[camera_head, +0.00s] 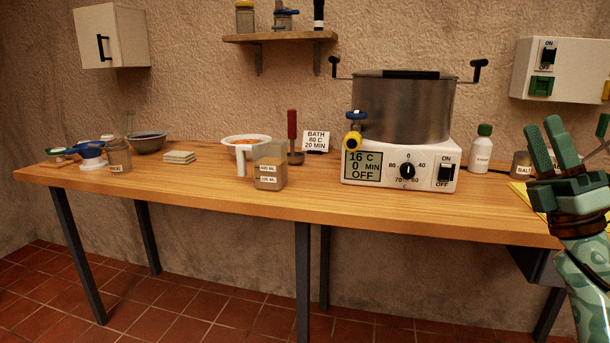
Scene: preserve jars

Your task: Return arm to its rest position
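My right gripper (543,124) is raised at the right edge, in front of the table's right end. Its two green fingers point up with a narrow gap between them, and nothing shows in the gap. My green patterned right arm (592,279) comes in from the lower right corner. My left gripper and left arm are not in view.
The wooden table (225,205) carries a large pot (400,108) on a white heater (400,167) reading OFF, a white bottle (481,148), a salt jar (521,164) close by my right gripper, a measuring jug (269,165) and a glass jar (119,155). A switch box (560,69) hangs above right.

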